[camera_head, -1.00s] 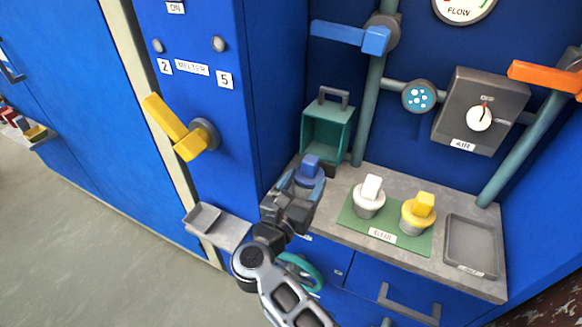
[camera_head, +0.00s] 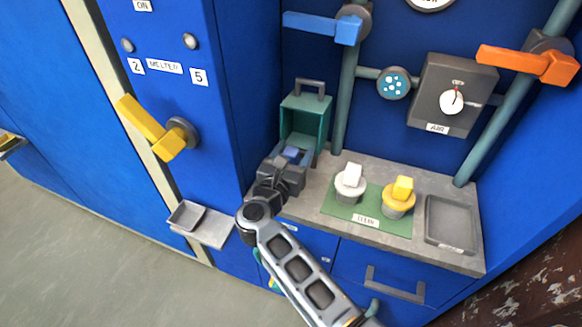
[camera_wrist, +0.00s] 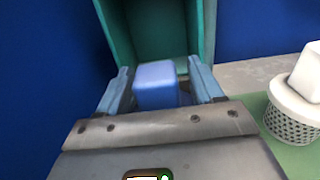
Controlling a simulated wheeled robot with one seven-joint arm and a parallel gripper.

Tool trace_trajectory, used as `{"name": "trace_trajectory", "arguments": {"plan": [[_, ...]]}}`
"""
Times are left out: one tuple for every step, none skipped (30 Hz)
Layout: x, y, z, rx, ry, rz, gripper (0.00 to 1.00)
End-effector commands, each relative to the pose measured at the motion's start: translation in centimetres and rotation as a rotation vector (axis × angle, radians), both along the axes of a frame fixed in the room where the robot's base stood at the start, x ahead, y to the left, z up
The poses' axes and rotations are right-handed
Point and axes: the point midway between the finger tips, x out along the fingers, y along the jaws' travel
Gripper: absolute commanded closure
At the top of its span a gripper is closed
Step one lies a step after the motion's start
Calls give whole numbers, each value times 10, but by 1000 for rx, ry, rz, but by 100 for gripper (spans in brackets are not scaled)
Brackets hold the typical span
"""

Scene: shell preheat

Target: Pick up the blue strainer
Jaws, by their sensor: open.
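The blue strainer (camera_head: 292,152) stands at the left end of the grey counter, in front of the teal box. In the head view my gripper hides most of it. In the wrist view its blue block handle (camera_wrist: 156,85) stands between my two fingers, with a gap on each side. My gripper (camera_head: 289,160) is open around the handle; it also shows in the wrist view (camera_wrist: 163,88). The lower part of the strainer is hidden by my gripper.
The teal open-fronted box (camera_head: 303,121) is just behind. A white strainer (camera_head: 350,183) and a yellow strainer (camera_head: 398,199) stand on a green mat (camera_head: 340,208) to the right. A grey tray (camera_head: 449,226) is at the counter's right end. A blue lever (camera_head: 322,27) is above.

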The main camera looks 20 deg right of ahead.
Motion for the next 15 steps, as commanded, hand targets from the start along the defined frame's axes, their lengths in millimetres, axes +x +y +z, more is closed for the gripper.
{"name": "trace_trajectory", "arguments": {"plan": [[0, 0, 0, 0, 0, 0, 34], [0, 0, 0, 0, 0, 0, 35], [0, 0, 0, 0, 0, 0, 39], [0, 0, 0, 0, 0, 0, 42], [0, 0, 0, 0, 0, 0, 45], [0, 0, 0, 0, 0, 0, 48], [0, 0, 0, 0, 0, 0, 51], [0, 0, 0, 0, 0, 0, 54], [0, 0, 0, 0, 0, 0, 58], [0, 0, 0, 0, 0, 0, 61], [0, 0, 0, 0, 0, 0, 64], [0, 0, 0, -1, 1, 0, 68], [0, 0, 0, -1, 1, 0, 70], [0, 0, 0, -1, 1, 0, 73], [0, 0, 0, -1, 1, 0, 77]]}}
